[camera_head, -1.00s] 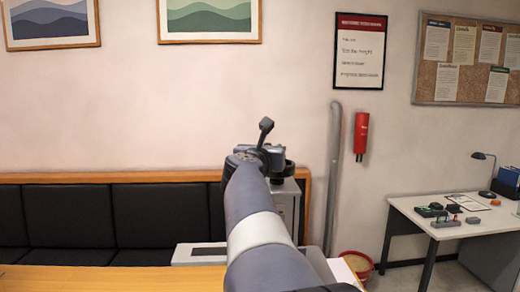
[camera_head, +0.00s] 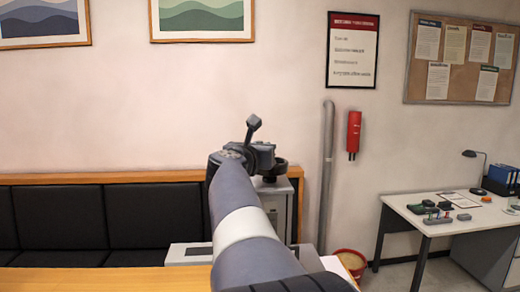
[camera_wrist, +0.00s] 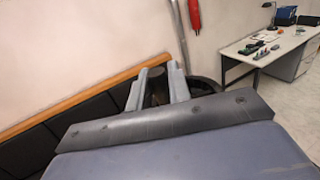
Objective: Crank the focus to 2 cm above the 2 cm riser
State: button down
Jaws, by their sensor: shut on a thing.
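My gripper (camera_wrist: 157,84) shows its two grey fingers in the wrist view, closed around a dark piece (camera_wrist: 157,92) that looks like the crank handle. In the head view my gripper (camera_head: 263,156) is at the far end of my arm, mostly hidden by it. A black round part (camera_head: 273,171), perhaps the crank wheel, shows beside it, and also right of the fingers in the wrist view (camera_wrist: 206,92). A grey cabinet-like body (camera_head: 278,207) stands behind, perhaps the marker. The riser, the laser head and any height scale cannot be made out.
A black padded bench (camera_head: 60,225) with a wooden rail runs along the wall at left. A wooden tabletop (camera_head: 100,280) is in front. A grey pipe (camera_head: 325,175), a red wall canister (camera_head: 353,133), a red bucket (camera_head: 350,262) and a white desk (camera_head: 450,212) are at right.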

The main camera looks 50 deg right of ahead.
jog(key=m+g, duration=0.1)
jog(key=g, duration=0.1)
jog(key=w+m+g+h, duration=0.1)
jog(key=m+g, duration=0.1)
jog(key=shift+d+h, duration=0.1)
jog(key=shift+h, duration=0.2)
jog(key=m+g, duration=0.1)
jog(key=g, duration=0.1)
jog(key=m+g, duration=0.1)
jog(key=g, duration=0.1)
jog(key=m+g, duration=0.1)
jog(key=g, duration=0.1)
jog(key=shift+w+d+r+m, duration=0.1)
jog(key=shift+w+d+m, duration=0.2)
jog(key=shift+w+d, duration=0.05)
jog(key=m+g+p, duration=0.1)
jog(key=g, duration=0.1)
jog(key=d+m+g+y+p, duration=0.1)
jog(key=m+g, duration=0.1)
jog(key=g, duration=0.1)
jog(key=shift+w+m+g, duration=0.2)
jog(key=shift+m+g, duration=0.1)
jog(key=shift+d+m+g+y+p, duration=0.15)
jog(key=shift+m+g+y+p, duration=0.15)
jog(key=shift+m+g+y, duration=0.5)
jog(key=shift+d+m+g+y+p, duration=0.2)
jog(key=shift+m+g+y, duration=0.3)
jog(key=shift+g, duration=0.5)
